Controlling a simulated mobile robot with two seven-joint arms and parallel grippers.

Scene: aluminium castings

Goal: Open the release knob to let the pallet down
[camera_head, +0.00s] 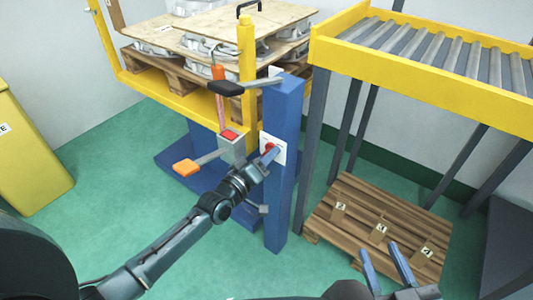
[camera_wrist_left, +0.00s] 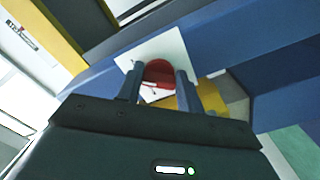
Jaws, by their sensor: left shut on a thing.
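The red release knob (camera_head: 269,147) sits on a white plate (camera_head: 279,151) on the blue post (camera_head: 284,190) of the lift. My left gripper (camera_head: 268,156) is at the knob, with its fingers on either side of it. In the left wrist view the red knob (camera_wrist_left: 158,75) is between the two fingers (camera_wrist_left: 160,88), and the gripper is shut on it. The pallet (camera_head: 190,75), with boards and castings on it, is held up in the yellow lift frame (camera_head: 180,98). My right gripper (camera_head: 387,265) is at the bottom right, its blue fingers apart and empty.
An orange-tipped lever (camera_head: 187,167) and a black handle (camera_head: 226,88) stick out near the post. A yellow roller conveyor (camera_head: 400,80) stands at right, with a wooden pallet (camera_head: 350,200) on the floor below. A yellow bin (camera_head: 28,150) is at left. Green floor is clear between.

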